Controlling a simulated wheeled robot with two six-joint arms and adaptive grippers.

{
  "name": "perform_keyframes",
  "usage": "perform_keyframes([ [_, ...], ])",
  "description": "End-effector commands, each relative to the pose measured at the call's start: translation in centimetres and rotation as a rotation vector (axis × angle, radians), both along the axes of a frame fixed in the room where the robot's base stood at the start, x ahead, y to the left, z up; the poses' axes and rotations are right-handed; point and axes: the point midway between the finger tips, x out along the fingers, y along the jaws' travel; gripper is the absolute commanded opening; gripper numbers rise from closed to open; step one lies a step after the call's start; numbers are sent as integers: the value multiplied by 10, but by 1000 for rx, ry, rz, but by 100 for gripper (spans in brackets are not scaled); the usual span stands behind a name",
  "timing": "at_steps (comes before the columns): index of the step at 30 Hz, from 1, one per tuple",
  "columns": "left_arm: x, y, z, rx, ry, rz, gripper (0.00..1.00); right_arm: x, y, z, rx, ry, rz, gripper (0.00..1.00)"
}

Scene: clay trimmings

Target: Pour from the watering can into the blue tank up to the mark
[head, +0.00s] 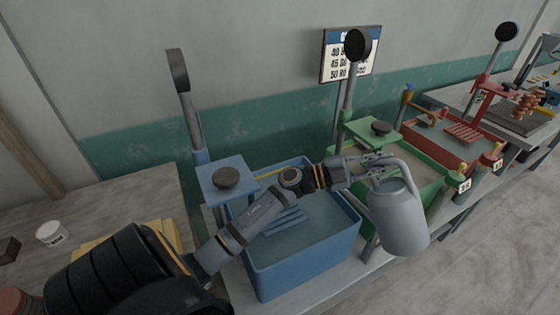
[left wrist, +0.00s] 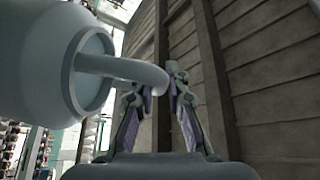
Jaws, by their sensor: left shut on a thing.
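The grey watering can (head: 398,222) hangs from my left gripper (head: 377,164), to the right of the blue tank and in front of the green one. My left gripper is shut on its curved handle. In the left wrist view, the can (left wrist: 40,75) fills the left side and its handle (left wrist: 120,68) runs to between the fingertips (left wrist: 165,88). The can looks roughly upright; no stream shows. The blue tank (head: 307,264) stands under my left forearm, which hides part of its inside. A yellow strip (head: 272,173) shows near its back edge. I cannot tell the water level. My right gripper is not in view.
A green tank (head: 433,190) and a red tank (head: 465,150) stand in a row to the right. A wooden table with a white tub (head: 52,234) is at left. Open floor lies at lower right.

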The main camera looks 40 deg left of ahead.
Motion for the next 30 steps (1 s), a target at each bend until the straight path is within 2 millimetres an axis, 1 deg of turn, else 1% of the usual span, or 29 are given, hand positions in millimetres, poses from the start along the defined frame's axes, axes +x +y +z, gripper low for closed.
perform_keyframes([
  [1, 0, -2, 5, -2, -3, -2, 0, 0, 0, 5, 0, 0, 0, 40],
  [14, -1, -6, 3, 9, -4, -1, 0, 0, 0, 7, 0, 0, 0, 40],
  [18, -1, -8, 3, 24, -5, -1, 0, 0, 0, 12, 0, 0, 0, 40],
  [24, -1, -16, -3, 73, -7, 1, 0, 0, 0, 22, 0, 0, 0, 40],
  [30, -1, -21, -8, 109, -10, -1, 0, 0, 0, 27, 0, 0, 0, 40],
])
